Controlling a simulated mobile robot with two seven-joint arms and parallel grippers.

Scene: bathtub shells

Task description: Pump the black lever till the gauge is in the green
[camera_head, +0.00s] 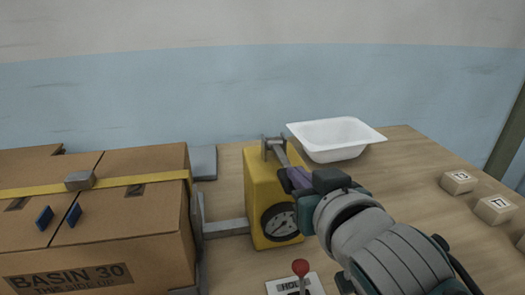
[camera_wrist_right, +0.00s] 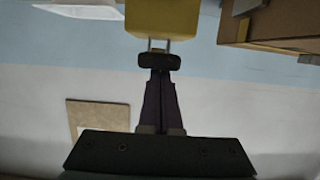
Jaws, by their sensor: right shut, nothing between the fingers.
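A yellow pump box (camera_head: 262,205) stands on the table with a round dark-rimmed gauge (camera_head: 281,222) on its front. The needle and any green zone are too small to read. The lever's grey metal arms (camera_head: 279,154) rise from the box top and slope down toward my right gripper. In the right wrist view the black lever handle (camera_wrist_right: 159,61) lies across the tips of my right gripper (camera_wrist_right: 160,76), with the yellow box beyond. The purple fingers are shut and empty, against or very near the handle. In the head view my right gripper (camera_head: 296,180) largely hides the handle. My left gripper is out of view.
A strapped cardboard box (camera_head: 95,235) stands left of the pump, with a grey bracket (camera_head: 225,228) between them. A white basin (camera_head: 336,138) lies behind. A red-knobbed lever (camera_head: 300,268) stands in front. Small blocks (camera_head: 459,182) sit at right.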

